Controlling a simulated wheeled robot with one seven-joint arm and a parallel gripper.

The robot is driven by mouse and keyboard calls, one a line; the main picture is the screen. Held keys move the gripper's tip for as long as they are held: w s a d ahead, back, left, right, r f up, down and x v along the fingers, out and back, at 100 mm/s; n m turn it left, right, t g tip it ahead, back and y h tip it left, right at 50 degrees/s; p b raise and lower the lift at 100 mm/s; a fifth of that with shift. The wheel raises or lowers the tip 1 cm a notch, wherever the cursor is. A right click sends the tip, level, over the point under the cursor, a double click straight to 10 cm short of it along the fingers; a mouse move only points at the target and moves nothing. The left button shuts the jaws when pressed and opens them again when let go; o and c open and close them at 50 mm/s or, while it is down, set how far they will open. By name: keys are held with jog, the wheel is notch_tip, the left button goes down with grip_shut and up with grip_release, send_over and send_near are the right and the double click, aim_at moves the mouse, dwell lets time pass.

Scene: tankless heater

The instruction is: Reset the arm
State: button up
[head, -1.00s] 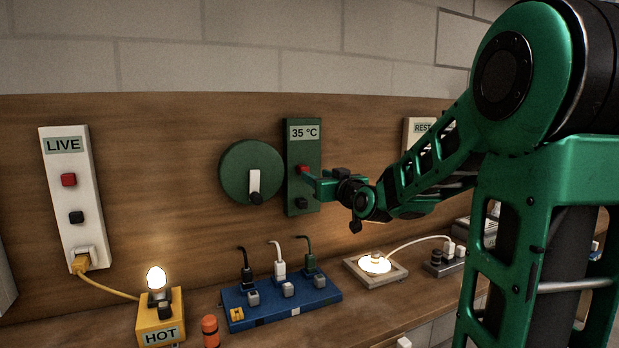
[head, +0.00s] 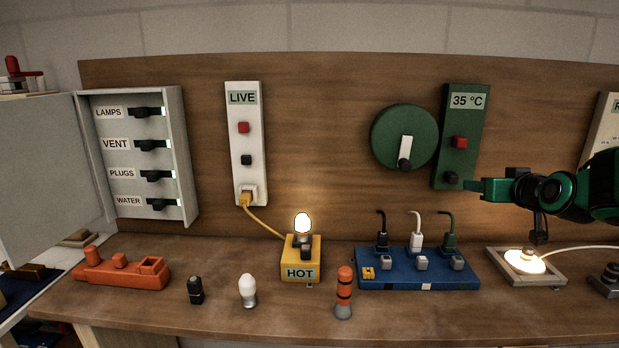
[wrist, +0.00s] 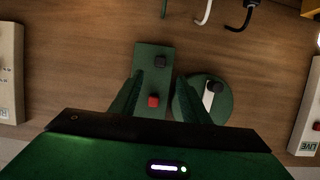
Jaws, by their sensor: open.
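My gripper (head: 478,188) is at the right of the head view, pointing left, just right of the lower end of the green panel marked 35 °C (head: 471,120). In the wrist view my gripper (wrist: 160,80) has its two fingers apart with nothing held between them. That view shows the panel (wrist: 150,60) upside down, with its red button (wrist: 153,101) between the fingers and its black button (wrist: 160,61) beyond. Any contact cannot be told. The round green dial (head: 385,135) with a white lever (head: 406,148) is beside the panel.
A blue plug strip (head: 400,280) and a lit lamp (head: 525,262) stand on the bench below the gripper. A yellow HOT box (head: 296,265) with a glowing bulb, an orange boat (head: 120,272) and an open breaker box (head: 183,130) are further left.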

jog(key=s+f+m+g, duration=0.2)
jog(key=s+f+g, duration=0.5)
jog(key=s+f, duration=0.6)
jog(key=s+a+f+m+g, duration=0.1)
jog(key=s+g, duration=0.1)
jog(key=s, duration=0.6)
jog(key=s+a+f+m+g+y, duration=0.1)
jog(key=s+g, duration=0.2)
jog(key=s, duration=0.5)
jog(key=s+a+f+m+g, duration=0.1)
jog(key=s+g, duration=0.1)
jog(key=s, duration=0.6)
jog(key=shift+f, duration=0.15)
jog(key=shift+w+f, duration=0.25)
jog(key=shift+w, duration=0.4)
